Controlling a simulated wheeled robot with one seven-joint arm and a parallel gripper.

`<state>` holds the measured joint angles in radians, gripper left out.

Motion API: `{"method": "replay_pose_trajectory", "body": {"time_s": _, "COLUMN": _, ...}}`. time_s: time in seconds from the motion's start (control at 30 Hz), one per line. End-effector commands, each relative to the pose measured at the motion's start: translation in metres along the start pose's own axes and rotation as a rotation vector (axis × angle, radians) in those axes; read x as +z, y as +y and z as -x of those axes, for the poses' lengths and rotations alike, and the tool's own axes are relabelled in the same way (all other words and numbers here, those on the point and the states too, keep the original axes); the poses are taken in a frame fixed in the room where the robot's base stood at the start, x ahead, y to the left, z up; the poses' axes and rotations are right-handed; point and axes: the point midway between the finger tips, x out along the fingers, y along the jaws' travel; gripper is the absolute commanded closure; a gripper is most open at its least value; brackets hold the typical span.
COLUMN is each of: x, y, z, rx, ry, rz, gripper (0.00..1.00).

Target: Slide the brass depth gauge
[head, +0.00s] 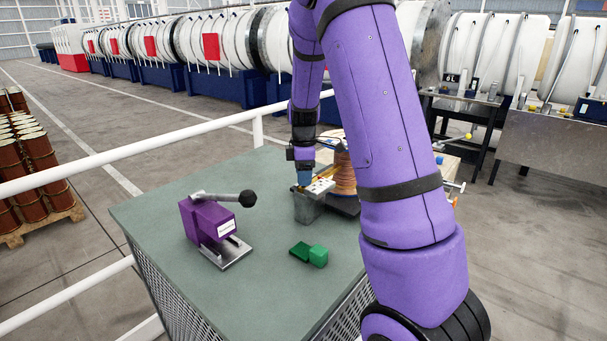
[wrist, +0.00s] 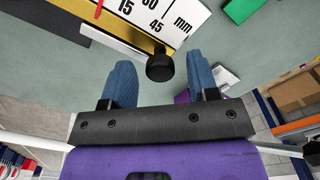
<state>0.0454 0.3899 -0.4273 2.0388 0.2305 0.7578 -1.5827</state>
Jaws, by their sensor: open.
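The brass depth gauge (wrist: 112,38) shows in the wrist view as a brass strip beside a white mm scale (wrist: 155,18) with a red mark. A black round knob (wrist: 160,68) stands at its lower end. My gripper (wrist: 160,62) is open, its blue fingers on either side of the knob, with a visible gap on each side. In the head view my gripper (head: 304,179) points down at the white scale plate (head: 320,186) by a grey block (head: 307,208) on the green table. My arm hides part of this area; the knob is not clear there.
A purple clamp (head: 205,222) with a black-knobbed lever stands left on the table (head: 160,215). A copper-coloured spool (head: 342,175) stands just behind the gauge. A white rail (head: 150,148) runs behind and left.

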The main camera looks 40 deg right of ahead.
Motion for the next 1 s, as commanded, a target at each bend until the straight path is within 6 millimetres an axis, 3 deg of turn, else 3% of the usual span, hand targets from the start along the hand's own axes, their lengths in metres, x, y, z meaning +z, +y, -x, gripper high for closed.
{"method": "replay_pose_trajectory", "body": {"time_s": 0.03, "x": 0.000, "y": 0.000, "z": 0.000, "rx": 0.000, "ry": 0.000, "rz": 0.000, "gripper": 0.53}}
{"method": "replay_pose_trajectory", "body": {"time_s": 0.23, "x": 0.000, "y": 0.000, "z": 0.000, "rx": 0.000, "ry": 0.000, "rz": 0.000, "gripper": 0.98}}
{"method": "replay_pose_trajectory", "body": {"time_s": 0.43, "x": -0.005, "y": -0.005, "z": 0.000, "rx": 0.000, "ry": 0.001, "rz": 0.002, "gripper": 1.00}}
{"method": "replay_pose_trajectory", "body": {"time_s": 0.73, "x": -0.047, "y": -0.046, "z": 0.001, "rx": 0.000, "ry": 0.002, "rz": 0.003, "gripper": 1.00}}
{"method": "replay_pose_trajectory", "body": {"time_s": 1.0, "x": -0.054, "y": -0.053, "z": 0.000, "rx": -0.002, "ry": 0.001, "rz": 0.001, "gripper": 1.00}}
